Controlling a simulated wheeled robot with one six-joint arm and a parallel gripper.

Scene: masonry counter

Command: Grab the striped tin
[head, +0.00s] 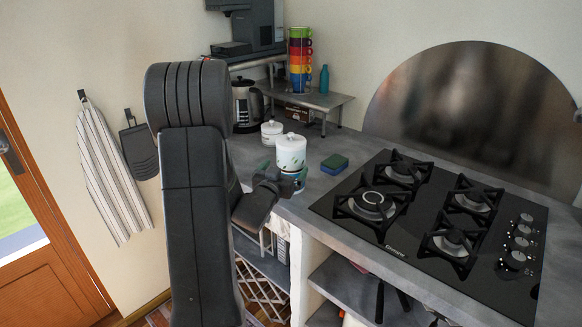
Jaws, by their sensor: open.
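A white lidded tin (291,151) with dark and teal marks stands on the grey counter, left of the hob. No clear stripes show on it from here; its lower part is partly hidden by my gripper. My gripper (284,179) is open at the tin's near side, low down, with teal-grey finger parts in front of and beside it. I cannot tell whether the fingers touch the tin or reach around it. A smaller white lidded pot (271,131) stands just behind and to the left.
A blue-green sponge (334,164) lies right of the tin. The black gas hob (430,215) fills the counter's right. Behind are a kettle (246,104) and a low metal shelf (325,101) with stacked coloured cups (300,58) and a teal bottle (324,79).

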